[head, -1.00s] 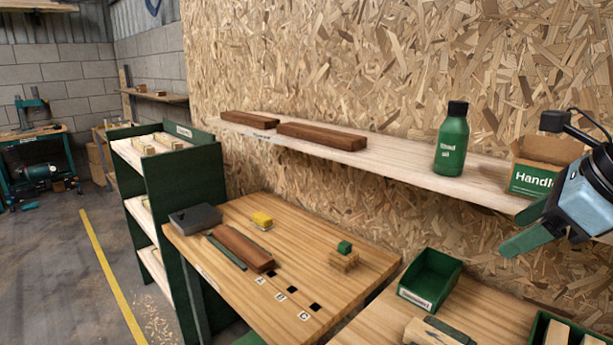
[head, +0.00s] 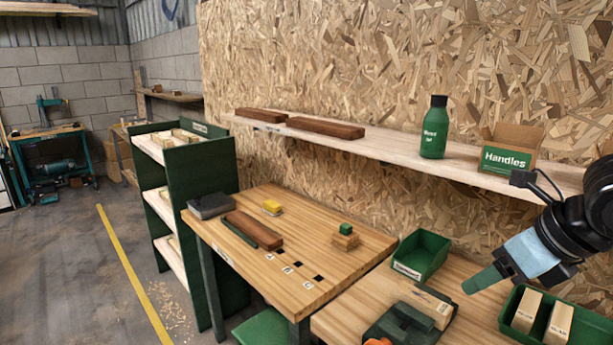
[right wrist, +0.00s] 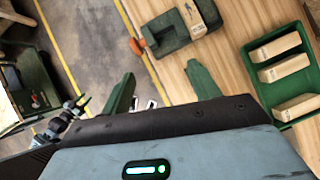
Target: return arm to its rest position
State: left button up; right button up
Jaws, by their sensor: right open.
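My right gripper (head: 484,278) is at the lower right of the head view, over the right-hand bench. Its jaws are open and nothing is between them. In the right wrist view its two green fingers (right wrist: 160,88) stand wide apart, with the floor and the bench edge behind them. The right arm reaches in from the right edge of the head view, its black and pale blue links showing. My left gripper is in neither view.
A green vise-like holder with a wooden block (head: 430,303) lies below the gripper. A green bin of blocks (head: 560,312) stands close on the right, an empty green bin (head: 420,255) behind. A shelf holds a green bottle (head: 434,130) and a Handles box (head: 508,158). Open floor lies left.

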jog(key=s+a+f+m+g, duration=0.1)
jog(key=s+a+f+m, duration=0.2)
jog(key=f+m, duration=0.45)
jog(key=s+a+f+m, duration=0.3)
jog(key=f+m, duration=0.2)
jog(key=f, duration=0.6)
jog(key=s+a+f+m+g, duration=0.1)
jog(key=s+a+f+m, duration=0.4)
jog(key=f, duration=0.4)
jog(key=s+d+f+m+g+h, duration=0.1)
jog(key=s+d+f+m, duration=0.1)
jog(key=s+f+m, duration=0.35)
jog(key=s+d+f+m+g+h, duration=0.1)
jog(key=s+f+m, duration=0.2)
jog(key=s+m, duration=0.6)
jog(key=s+d+f+m+h, duration=0.1)
jog(key=s+d+f+m, duration=0.1)
jog(key=s+f+m, duration=0.35)
jog(key=w+a+f+m+t+y, duration=0.1)
jog(key=w+a+f+t+y, duration=0.1)
jog(key=w+f+t, duration=0.2)
notch_tip(320, 180, down, 3)
jog(key=t, duration=0.3)
jog(key=shift+w+a, duration=0.35)
jog(key=shift+w, duration=0.05)
